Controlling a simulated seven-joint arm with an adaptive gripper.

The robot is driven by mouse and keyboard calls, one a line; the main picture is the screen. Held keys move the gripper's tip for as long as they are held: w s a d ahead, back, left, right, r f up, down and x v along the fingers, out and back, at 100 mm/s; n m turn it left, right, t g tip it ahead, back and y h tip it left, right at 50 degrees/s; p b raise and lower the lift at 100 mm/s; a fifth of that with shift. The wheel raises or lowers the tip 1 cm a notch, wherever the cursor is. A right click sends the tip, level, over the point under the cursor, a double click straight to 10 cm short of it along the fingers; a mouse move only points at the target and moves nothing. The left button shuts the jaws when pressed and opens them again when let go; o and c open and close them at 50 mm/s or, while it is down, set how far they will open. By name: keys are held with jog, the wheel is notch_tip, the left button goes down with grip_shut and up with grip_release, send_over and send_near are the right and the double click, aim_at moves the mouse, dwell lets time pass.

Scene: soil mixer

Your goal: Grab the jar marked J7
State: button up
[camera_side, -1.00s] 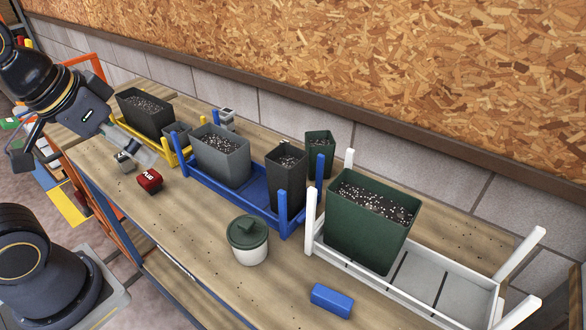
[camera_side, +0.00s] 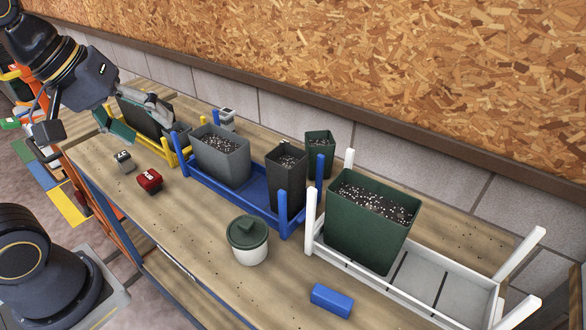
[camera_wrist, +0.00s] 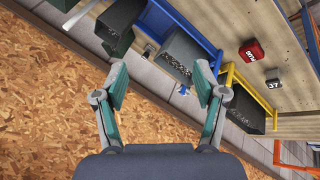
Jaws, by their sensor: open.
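A small grey jar (camera_side: 124,161) stands on the bench's near side, left of a red jar (camera_side: 149,180). In the wrist view the grey jar (camera_wrist: 273,79) carries a mark that reads like J7 or 37, and the red jar (camera_wrist: 250,50) also has lettering, too small to read surely. My gripper (camera_side: 136,116) is open and empty above the yellow rack area, beyond the grey jar. In the wrist view my gripper's teal-padded fingers (camera_wrist: 161,80) are spread wide, with the grey jar well to their right.
A dark pot stands in the yellow rack (camera_side: 173,157), partly hidden by my gripper. A blue rack (camera_side: 200,186) holds more pots; a white rack (camera_side: 455,295) holds a big green pot (camera_side: 370,222). A lidded jar (camera_side: 248,240) and blue block (camera_side: 332,300) stand in front. The chipboard wall (camera_side: 350,70) is behind.

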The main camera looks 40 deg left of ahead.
jog(key=w+a+n, duration=0.4)
jog(key=a+n, duration=0.5)
jog(key=w+a+n, duration=0.5)
jog(key=a+n, duration=0.3)
jog(key=n, duration=0.1)
jog(key=s+a+f+n+g+y, duration=0.1)
jog(key=s+a+f+n, duration=0.45)
jog(key=a, duration=0.45)
jog(key=s+a+f+n, duration=0.4)
jog(key=a+f, duration=0.3)
jog(key=a, duration=0.3)
send_near(120, 155)
jog(key=x, duration=0.5)
jog(key=shift+f, duration=0.2)
jog(key=shift+x, duration=2.95)
jog(key=c, duration=1.3)
jog(key=shift+o, duration=0.2)
jog(key=shift+r, duration=0.1)
